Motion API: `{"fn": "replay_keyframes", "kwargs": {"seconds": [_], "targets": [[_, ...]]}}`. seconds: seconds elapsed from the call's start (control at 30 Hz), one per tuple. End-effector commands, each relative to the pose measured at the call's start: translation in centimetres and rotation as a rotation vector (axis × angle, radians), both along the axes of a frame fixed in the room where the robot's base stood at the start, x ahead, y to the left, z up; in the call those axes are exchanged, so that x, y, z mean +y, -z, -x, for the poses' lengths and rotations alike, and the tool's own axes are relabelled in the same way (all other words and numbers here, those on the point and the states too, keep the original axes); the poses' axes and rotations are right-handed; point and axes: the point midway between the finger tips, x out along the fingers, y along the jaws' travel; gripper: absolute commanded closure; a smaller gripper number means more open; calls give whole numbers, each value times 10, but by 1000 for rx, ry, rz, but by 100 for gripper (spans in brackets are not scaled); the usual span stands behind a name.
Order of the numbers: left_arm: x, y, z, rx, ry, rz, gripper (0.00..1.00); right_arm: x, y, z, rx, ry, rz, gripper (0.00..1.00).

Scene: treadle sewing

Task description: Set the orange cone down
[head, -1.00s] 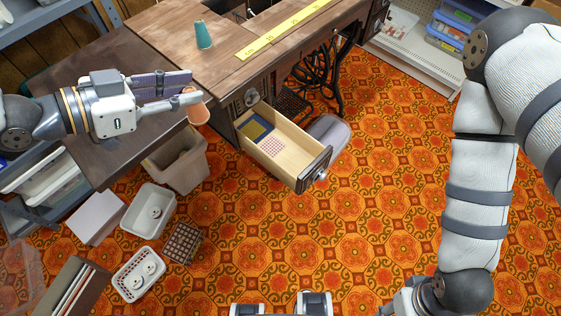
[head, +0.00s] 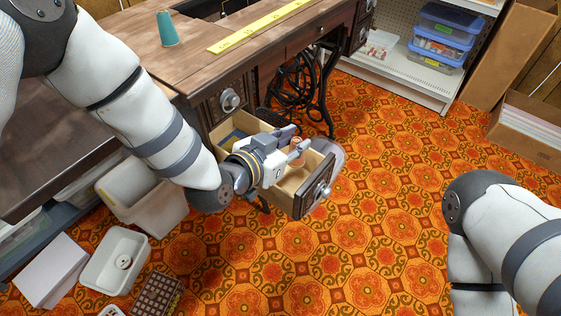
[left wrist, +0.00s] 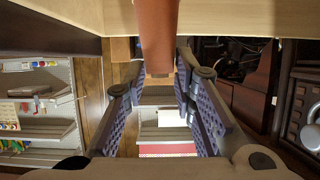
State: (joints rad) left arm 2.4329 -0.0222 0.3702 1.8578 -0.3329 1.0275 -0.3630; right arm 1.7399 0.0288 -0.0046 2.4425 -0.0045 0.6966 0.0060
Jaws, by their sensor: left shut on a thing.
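The orange cone (head: 298,158) is between the fingers of my left gripper (head: 297,146), which is shut on it. They are over the open drawer (head: 289,196) of the sewing table, toward its front end. In the left wrist view the cone (left wrist: 157,30) comes down from the top edge between the two purple-padded fingers of my left gripper (left wrist: 160,70), with the pale wood of the drawer (left wrist: 230,18) close by. Whether the cone touches the drawer floor cannot be told. My right gripper is out of view.
A teal cone (head: 167,28) stands on the sewing table (head: 200,68) by a yellow ruler (head: 262,26). The drawer's dark front (head: 315,187) and side walls surround the gripper. White bins (head: 115,259) stand at lower left.

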Motion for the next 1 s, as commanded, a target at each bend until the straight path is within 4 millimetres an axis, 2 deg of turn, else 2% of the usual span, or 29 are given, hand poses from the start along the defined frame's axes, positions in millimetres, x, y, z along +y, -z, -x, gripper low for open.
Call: {"fn": "replay_keyframes", "kwargs": {"seconds": [0.3, 0.63, 0.67, 0.73, 1.0], "targets": [[1, 49, 0, 0, 0, 0, 100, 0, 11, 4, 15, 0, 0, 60], [1, 51, 0, -1, 2, -1, 100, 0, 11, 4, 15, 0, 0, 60], [1, 50, 0, -1, 2, -1, 71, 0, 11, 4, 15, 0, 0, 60], [1, 50, 0, -1, 2, -1, 55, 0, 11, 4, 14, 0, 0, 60], [1, 50, 0, -2, 2, -1, 55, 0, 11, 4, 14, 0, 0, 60]]}}
